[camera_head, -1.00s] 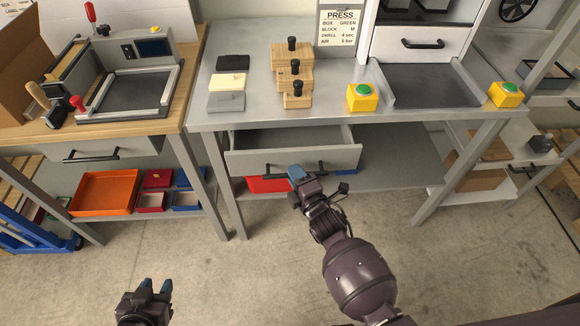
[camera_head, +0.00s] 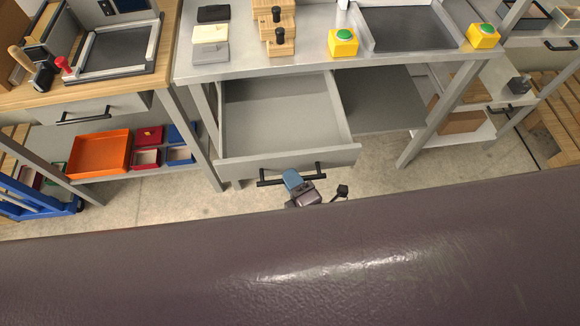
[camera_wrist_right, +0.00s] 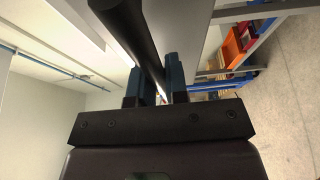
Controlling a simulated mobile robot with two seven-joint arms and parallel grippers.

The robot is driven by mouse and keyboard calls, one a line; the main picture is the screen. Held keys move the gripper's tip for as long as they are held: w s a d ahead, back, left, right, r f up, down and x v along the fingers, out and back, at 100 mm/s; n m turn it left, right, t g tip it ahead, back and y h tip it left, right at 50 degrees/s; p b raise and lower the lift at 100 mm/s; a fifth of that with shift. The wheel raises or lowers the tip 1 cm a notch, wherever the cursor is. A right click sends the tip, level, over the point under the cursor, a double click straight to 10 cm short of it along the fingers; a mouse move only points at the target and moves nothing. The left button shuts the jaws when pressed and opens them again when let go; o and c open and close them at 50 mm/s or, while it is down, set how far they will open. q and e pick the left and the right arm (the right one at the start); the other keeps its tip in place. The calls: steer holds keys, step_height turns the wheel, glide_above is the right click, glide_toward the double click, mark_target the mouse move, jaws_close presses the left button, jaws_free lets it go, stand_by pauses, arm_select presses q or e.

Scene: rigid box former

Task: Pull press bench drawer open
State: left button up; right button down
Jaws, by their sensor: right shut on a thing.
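The press bench drawer (camera_head: 285,168) is pulled well out from under the grey press bench (camera_head: 250,66), and its empty grey interior shows. Its black bar handle (camera_head: 268,181) runs along the drawer front. My right gripper (camera_head: 293,181) is shut on the handle near its middle. In the right wrist view the dark handle bar (camera_wrist_right: 130,32) passes between the two blue-tipped fingers of the right gripper (camera_wrist_right: 155,80). My left gripper is not in view. A large dark part of my own arm covers the bottom of the head view.
Yellow boxes with green buttons (camera_head: 343,43) and wooden stepped blocks (camera_head: 278,30) stand on the bench. To the left, a wooden-topped bench (camera_head: 90,92) has its own closed drawer (camera_head: 85,108), with orange (camera_head: 98,154) and smaller bins on the shelf below.

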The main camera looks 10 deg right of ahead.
steer(key=shift+s, duration=0.1)
steer(key=c, duration=1.1)
jaws_free()
steer(key=shift+c, duration=0.2)
steer(key=v, duration=1)
steer(key=shift+s+d, duration=0.15)
steer(key=shift+s, duration=0.25)
steer(key=d+f+m+g+h, duration=0.1)
steer(key=d+m+g+h, duration=0.4)
steer(key=d+m, duration=1.3)
steer(key=m+h, duration=0.2)
steer(key=m, duration=0.1)
steer(key=shift+w+d, duration=0.15)
steer(key=shift+w, duration=0.2)
